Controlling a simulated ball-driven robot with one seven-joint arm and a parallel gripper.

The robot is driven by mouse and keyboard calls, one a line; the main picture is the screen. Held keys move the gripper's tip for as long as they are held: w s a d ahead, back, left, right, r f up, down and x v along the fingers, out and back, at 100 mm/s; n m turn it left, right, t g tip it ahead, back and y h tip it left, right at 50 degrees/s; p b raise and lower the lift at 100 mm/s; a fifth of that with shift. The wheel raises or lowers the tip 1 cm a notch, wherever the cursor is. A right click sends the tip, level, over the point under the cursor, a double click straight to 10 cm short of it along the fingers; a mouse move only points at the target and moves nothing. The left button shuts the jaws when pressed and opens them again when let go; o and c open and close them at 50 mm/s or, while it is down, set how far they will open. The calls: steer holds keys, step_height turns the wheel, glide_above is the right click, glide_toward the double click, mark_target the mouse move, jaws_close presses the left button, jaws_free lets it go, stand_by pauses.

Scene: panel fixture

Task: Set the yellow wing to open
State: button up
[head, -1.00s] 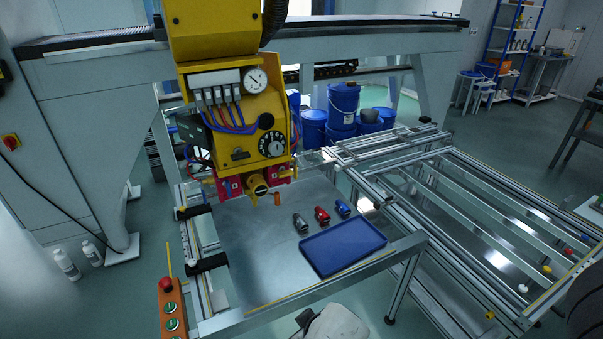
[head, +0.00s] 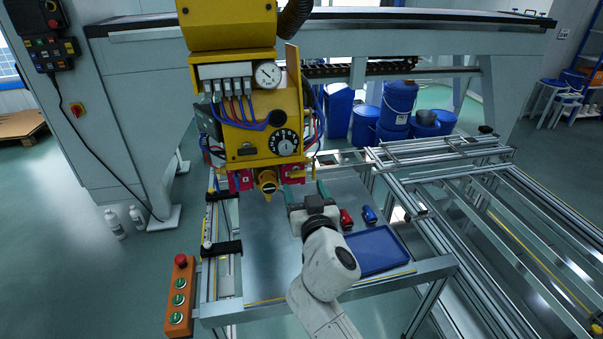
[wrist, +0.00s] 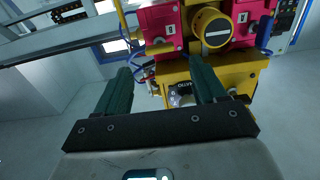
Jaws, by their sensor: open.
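A yellow round knob (head: 267,182) sits at the bottom of the yellow machine head, between two red blocks. I take it as the yellow wing. In the wrist view the yellow knob (wrist: 212,27) has a black face with a pale bar lying nearly level; no open or closed lettering is readable. My gripper (head: 308,192) is to the right of the knob in the head view, with its green fingers apart and nothing between them. In the wrist view my gripper (wrist: 163,68) points towards the panel, with the knob beyond the right finger, apart from it.
A black dial (head: 285,142) and a gauge (head: 267,74) are on the head above. A blue tray (head: 376,250), a red fitting (head: 346,219) and a blue fitting (head: 369,214) are on the table. An orange button box (head: 180,297) stands at the left front.

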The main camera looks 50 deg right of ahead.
mark_target(298, 175)
steer(key=p+x, duration=0.1)
steer(key=x, duration=0.5)
steer(key=c, duration=1.1)
